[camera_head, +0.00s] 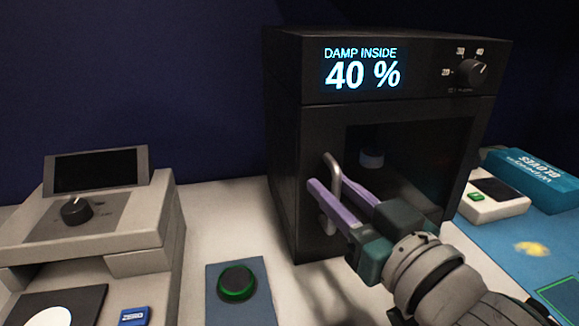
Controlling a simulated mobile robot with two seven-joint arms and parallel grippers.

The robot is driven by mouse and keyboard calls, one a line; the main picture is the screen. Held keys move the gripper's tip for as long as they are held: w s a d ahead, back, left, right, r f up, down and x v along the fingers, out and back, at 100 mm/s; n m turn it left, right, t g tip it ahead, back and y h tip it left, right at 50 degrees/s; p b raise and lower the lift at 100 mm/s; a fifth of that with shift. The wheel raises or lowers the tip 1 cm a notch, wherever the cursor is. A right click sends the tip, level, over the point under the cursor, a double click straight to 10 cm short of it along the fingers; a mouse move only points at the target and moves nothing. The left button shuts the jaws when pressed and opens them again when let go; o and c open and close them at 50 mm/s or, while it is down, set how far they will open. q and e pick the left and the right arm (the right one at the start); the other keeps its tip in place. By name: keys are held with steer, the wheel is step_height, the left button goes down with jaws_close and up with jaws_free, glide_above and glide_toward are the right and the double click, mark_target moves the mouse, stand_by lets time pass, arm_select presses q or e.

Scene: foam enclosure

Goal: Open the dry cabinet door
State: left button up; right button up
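The black dry cabinet (284,130) stands right of the middle, its display reading "DAMP INSIDE 40 %". Its dark-windowed door (308,150) looks shut. A pale curved handle (328,164) is on the door's left side. My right gripper (328,184) reaches in from the lower right. Its two purple fingers are a little apart at the handle, which appears to pass between them. Part of the handle is hidden by the fingers, and whether they press on it cannot be told. My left gripper is not in view.
A grey instrument (140,220) with a dark screen and knob stands at left. A green-ringed button (237,282) on a blue plate sits in front. A white device (500,208) and blue box (540,180) are at right. Bare white table (225,215) shows between.

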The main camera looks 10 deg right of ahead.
jaws_close()
stand_by(1.1)
